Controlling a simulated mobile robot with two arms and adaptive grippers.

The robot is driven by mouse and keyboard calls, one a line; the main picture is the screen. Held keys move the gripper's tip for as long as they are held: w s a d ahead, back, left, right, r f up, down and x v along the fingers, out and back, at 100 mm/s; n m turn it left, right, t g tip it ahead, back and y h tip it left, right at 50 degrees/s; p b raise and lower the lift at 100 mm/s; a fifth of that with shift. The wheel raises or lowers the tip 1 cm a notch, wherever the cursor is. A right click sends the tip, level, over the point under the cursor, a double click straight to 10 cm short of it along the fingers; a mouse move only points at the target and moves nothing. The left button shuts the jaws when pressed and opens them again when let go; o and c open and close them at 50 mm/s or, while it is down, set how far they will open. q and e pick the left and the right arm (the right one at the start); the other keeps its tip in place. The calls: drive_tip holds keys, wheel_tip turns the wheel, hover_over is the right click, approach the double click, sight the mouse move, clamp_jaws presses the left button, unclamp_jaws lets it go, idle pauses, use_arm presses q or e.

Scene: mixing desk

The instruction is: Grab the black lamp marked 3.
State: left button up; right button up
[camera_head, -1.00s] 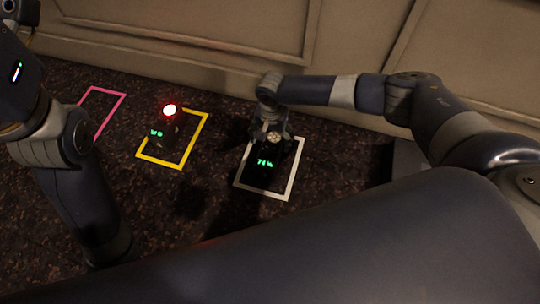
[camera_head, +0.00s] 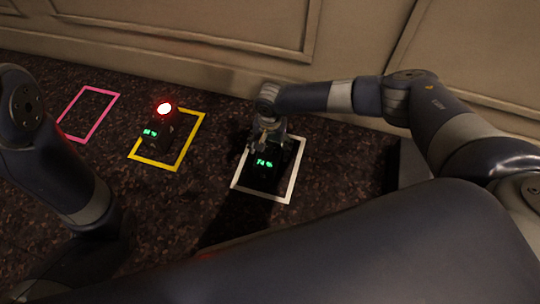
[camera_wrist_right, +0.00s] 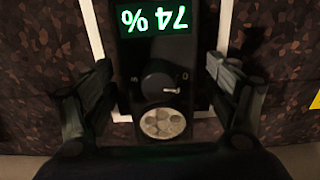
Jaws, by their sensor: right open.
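A black device with a green "74 %" display (camera_head: 265,172) stands inside the white floor outline (camera_head: 237,187). Another black device (camera_head: 160,140) with a lit red top and a small green display stands in the yellow outline (camera_head: 191,147). I cannot read a 3 on either. My right gripper (camera_head: 266,140) is over the back part of the 74 % device. In the right wrist view my right gripper (camera_wrist_right: 160,88) is open, with one finger on each side of this device (camera_wrist_right: 125,58) and gaps between. My left gripper is out of view; only its arm shows.
An empty pink outline (camera_head: 98,117) lies at the left. A panelled wall (camera_head: 180,45) runs along the back, close behind my right gripper. The dark speckled surface is clear between the yellow and white outlines. A dark box-like shape (camera_head: 413,165) stands right of the white outline.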

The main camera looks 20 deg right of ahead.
drive_tip(key=c, duration=1.8)
drive_tip(key=shift+r, duration=0.1)
clamp_jaws()
drive_tip(key=shift+r, duration=0.1)
